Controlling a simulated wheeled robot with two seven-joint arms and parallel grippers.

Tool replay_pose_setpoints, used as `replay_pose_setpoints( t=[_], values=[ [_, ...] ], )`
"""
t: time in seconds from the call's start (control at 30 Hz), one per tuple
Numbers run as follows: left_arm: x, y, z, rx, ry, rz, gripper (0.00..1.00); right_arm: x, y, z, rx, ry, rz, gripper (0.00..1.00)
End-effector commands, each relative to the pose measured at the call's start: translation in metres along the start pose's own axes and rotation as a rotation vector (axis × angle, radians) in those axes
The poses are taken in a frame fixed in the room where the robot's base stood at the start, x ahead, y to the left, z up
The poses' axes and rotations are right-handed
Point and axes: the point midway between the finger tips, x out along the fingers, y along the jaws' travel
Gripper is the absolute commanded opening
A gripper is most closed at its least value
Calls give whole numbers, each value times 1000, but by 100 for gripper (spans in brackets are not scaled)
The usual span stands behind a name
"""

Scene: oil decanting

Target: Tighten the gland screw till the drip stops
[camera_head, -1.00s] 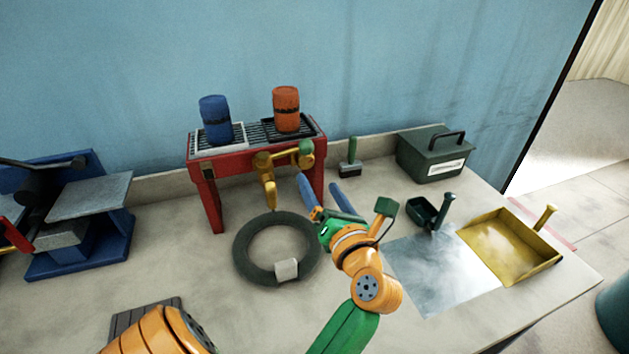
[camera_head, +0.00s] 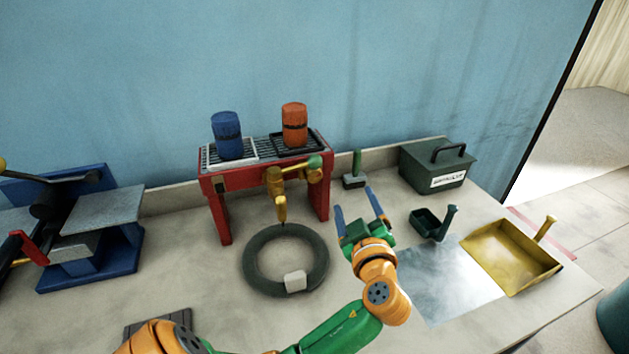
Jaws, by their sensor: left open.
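The brass tap (camera_head: 277,184) hangs at the front of the red stand, its spout pointing down and a green-ended part (camera_head: 314,162) at its right. A small dark spot shows just under the spout; I cannot tell whether it is a drip. The gland screw cannot be made out at this size. My left gripper (camera_head: 356,204), with two blue fingers, is open and empty. It is to the right of the tap, in front of the stand's right leg, apart from both. My right gripper is out of view.
The red stand (camera_head: 222,211) carries a blue drum (camera_head: 227,136) and an orange drum (camera_head: 294,125). A dark ring (camera_head: 251,273) with a white block (camera_head: 295,281) lies below the spout. A brush (camera_head: 354,172), green box (camera_head: 437,166), scoop (camera_head: 431,222) and yellow pan (camera_head: 510,256) are to the right.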

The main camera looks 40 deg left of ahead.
Motion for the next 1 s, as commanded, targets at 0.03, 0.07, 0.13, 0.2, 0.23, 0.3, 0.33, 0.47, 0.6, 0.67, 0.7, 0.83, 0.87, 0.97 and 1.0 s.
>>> replay_pose_setpoints(
  t=[0.03,0.07,0.13,0.2,0.23,0.3,0.33,0.47,0.6,0.67,0.7,0.83,0.87,0.97,1.0],
  values=[
    [-1,-14,-19,-13,88,-68,79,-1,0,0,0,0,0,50],
    [-2,-21,-28,-22,133,-101,79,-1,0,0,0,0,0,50],
    [-2,-30,-41,-36,197,-144,79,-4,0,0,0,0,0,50],
    [6,-32,-49,-38,216,-156,79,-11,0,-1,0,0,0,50],
    [11,-33,-51,-38,216,-157,79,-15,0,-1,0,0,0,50],
    [26,-34,-55,-36,216,-155,79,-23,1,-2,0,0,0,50],
    [32,-36,-56,-36,215,-156,79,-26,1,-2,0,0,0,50],
    [53,-40,-58,-36,211,-155,79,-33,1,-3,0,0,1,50],
    [63,-43,-57,-40,209,-155,79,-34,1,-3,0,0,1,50],
    [63,-44,-56,-41,208,-155,79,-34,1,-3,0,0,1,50],
    [63,-44,-56,-42,207,-155,79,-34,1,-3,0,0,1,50],
    [63,-44,-56,-41,207,-154,68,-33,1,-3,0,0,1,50],
    [63,-44,-56,-41,207,-154,60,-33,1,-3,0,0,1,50],
    [63,-44,-56,-41,206,-154,33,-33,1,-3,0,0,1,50],
    [63,-44,-56,-41,206,-154,22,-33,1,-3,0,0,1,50]
  ],
)
